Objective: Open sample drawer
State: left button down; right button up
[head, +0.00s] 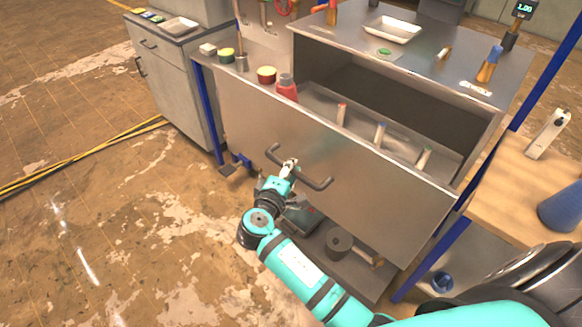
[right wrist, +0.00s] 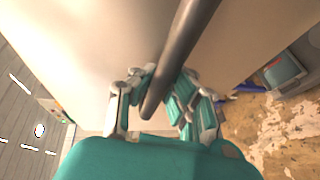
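The sample drawer's broad metal front (head: 330,215) faces me, with a dark bar handle (head: 318,184) across its middle. Behind the front, an open space shows under the cabinet top, with several tubes standing in it. My right gripper (head: 288,168) is at the left part of the handle. In the right wrist view, the handle (right wrist: 180,50) passes between the fingers of my right gripper (right wrist: 160,90), which close in on it from both sides; the exact contact is partly hidden. My left gripper is not in view.
A red bottle (head: 287,88) and several small jars stand on the left ledge. A tray (head: 392,30) lies on the cabinet top. A wooden table (head: 510,195) and blue posts flank the right. Weights sit on a low shelf. Open floor lies at left.

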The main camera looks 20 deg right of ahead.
jog(key=o, duration=0.5)
jog(key=shift+o, duration=0.2)
jog(key=v, duration=0.7)
jog(key=shift+s+a, duration=0.15)
jog(key=s+a+f+n+g+y, duration=0.1)
jog(key=s+f+y, duration=0.15)
jog(key=f, duration=0.75)
jog(key=s+f+n+g+y, duration=0.15)
jog(key=s+f, duration=0.25)
jog(key=f, duration=0.7)
jog(key=s+a+f+g+y, duration=0.1)
jog(key=s+f+g+y, duration=0.15)
jog(key=f, duration=0.75)
jog(key=s+d+f+m+g+y, duration=0.2)
jog(key=s+f+g+y, duration=0.1)
jog(key=s+f, duration=1.05)
jog(key=s+d+f+m+g+y, duration=0.1)
jog(key=s+d+f+m, duration=0.1)
jog(key=s, duration=0.8)
jog(key=s+d+f+m+g, duration=0.1)
jog(key=s+d+f+m, duration=0.2)
jog(key=s, duration=0.6)
notch_tip(320, 180, down, 2)
jog(key=shift+s+m+y, duration=0.35)
jog(key=shift+s+m, duration=0.05)
jog(key=shift+m, duration=0.25)
